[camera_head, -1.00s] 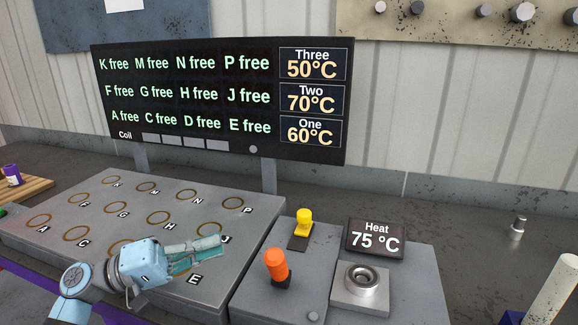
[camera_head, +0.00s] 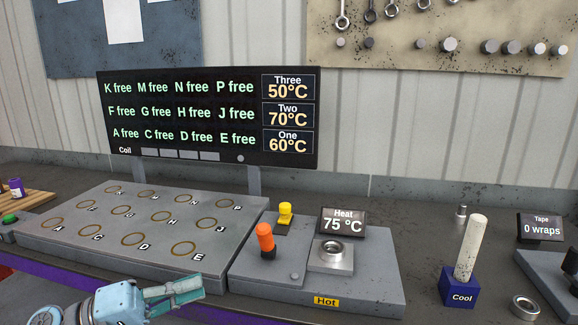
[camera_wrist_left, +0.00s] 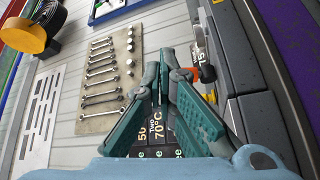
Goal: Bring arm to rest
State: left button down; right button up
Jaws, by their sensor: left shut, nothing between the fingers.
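My left gripper (camera_head: 174,293) is low in the head view, in front of the front edge of the grey plate (camera_head: 45,243) with the lettered rings. Its fingers are shut, point to the right and hold nothing. In the left wrist view the two teal fingers (camera_wrist_left: 180,78) come together at their tips, with the dark display screen behind them. My right gripper does not show in either view.
A heater box (camera_head: 375,285) with orange and yellow levers and a metal socket stands right of the plate. A blue Cool block (camera_head: 458,287) holds a pale rod. A metal ring (camera_head: 525,307) lies at right. A status board (camera_head: 205,162) stands behind.

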pick_arm(q)
jog(key=s+d+f+m+g+y, duration=0.1)
jog(key=s+d+f+y, duration=0.15)
jog(key=f, duration=0.65)
jog(key=s+d+f+g+y, duration=0.1)
jog(key=s+f+y, duration=0.3)
jog(key=f, duration=0.4)
jog(key=s+d+f+m+y, duration=0.1)
jog(key=s+d+f+y, duration=0.2)
jog(key=f, duration=0.6)
jog(key=s+a+f+g+y, duration=0.1)
jog(key=s+a+f+y, duration=0.2)
jog(key=s+a+y, duration=0.35)
jog(key=s+a+f+y, duration=0.3)
jog(key=s+a, duration=0.4)
jog(key=s, duration=0.2)
notch_tip(320, 180, down, 14)
jog(key=a+n+g+p, duration=0.1)
jog(key=p, duration=0.3)
jog(key=s+a+f+g+p, duration=0.1)
jog(key=s+f+p, duration=0.2)
jog(key=s+f, duration=0.8)
jog(key=s, duration=0.4)
jog(key=shift+a+g, duration=0.2)
jog(key=shift+g, duration=0.1)
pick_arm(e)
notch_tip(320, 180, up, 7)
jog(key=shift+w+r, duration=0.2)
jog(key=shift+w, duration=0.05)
